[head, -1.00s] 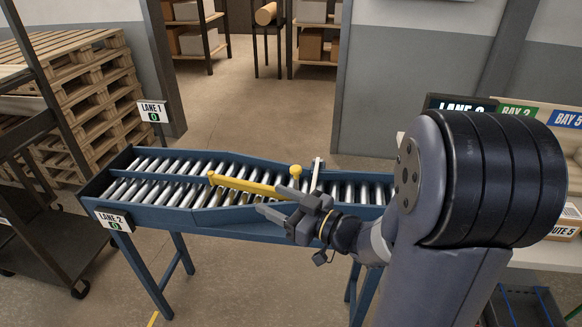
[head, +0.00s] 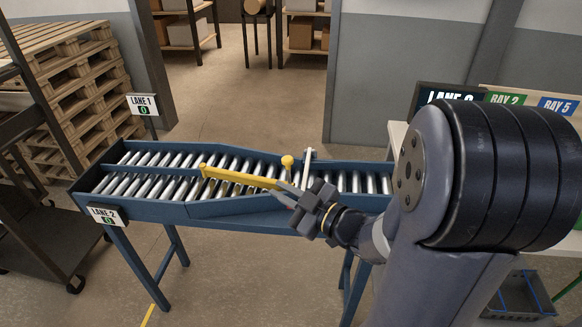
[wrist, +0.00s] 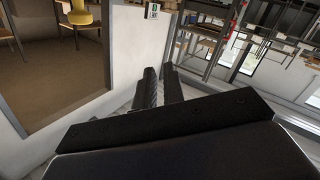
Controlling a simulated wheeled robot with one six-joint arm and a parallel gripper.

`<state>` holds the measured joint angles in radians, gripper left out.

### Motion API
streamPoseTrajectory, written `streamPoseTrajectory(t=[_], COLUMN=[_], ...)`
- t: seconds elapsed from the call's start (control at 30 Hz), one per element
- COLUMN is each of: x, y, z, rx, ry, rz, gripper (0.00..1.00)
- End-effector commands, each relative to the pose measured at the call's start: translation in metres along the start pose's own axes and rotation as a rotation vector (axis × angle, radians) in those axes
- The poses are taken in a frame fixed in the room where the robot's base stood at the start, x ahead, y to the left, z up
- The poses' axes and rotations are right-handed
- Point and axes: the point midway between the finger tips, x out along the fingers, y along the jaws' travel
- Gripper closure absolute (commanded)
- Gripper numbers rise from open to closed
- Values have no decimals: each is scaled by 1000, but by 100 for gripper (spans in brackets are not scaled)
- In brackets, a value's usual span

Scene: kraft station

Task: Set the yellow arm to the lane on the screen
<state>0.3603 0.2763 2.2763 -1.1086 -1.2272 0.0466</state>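The yellow arm (head: 238,177) lies slantwise over the conveyor rollers, its left end near the end of the blue divider between the two lanes. A yellow knob (head: 287,160) stands near its right end; a yellow piece also shows at the top left in the wrist view (wrist: 82,14). My gripper (head: 284,193) is at the near side of the arm's right end; I cannot tell whether it touches. Its fingers (wrist: 160,82) are together with nothing visible between them. The dark screen (head: 447,97) reads "LANE", its number partly hidden behind my arm.
The LANE 1 sign (head: 143,104) stands behind the far left of the blue conveyor (head: 150,209); the LANE 2 sign (head: 108,215) is on its near side. A pale upright bar (head: 308,168) stands right of the knob. Pallets (head: 65,85) and a dark cart (head: 40,238) are at left.

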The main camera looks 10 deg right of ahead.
Motion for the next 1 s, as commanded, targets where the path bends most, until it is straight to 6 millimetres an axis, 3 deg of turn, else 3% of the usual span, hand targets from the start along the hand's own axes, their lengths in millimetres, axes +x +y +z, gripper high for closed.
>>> streamPoseTrajectory(t=[0.1, 0.6, 1.0], x=[-11, -51, -59], y=[6, 20, 21], z=[2, 15, 18], rx=[-178, -863, -994], ry=[-45, -269, -316], rz=[36, 81, 69], gripper=[100, 100, 100])
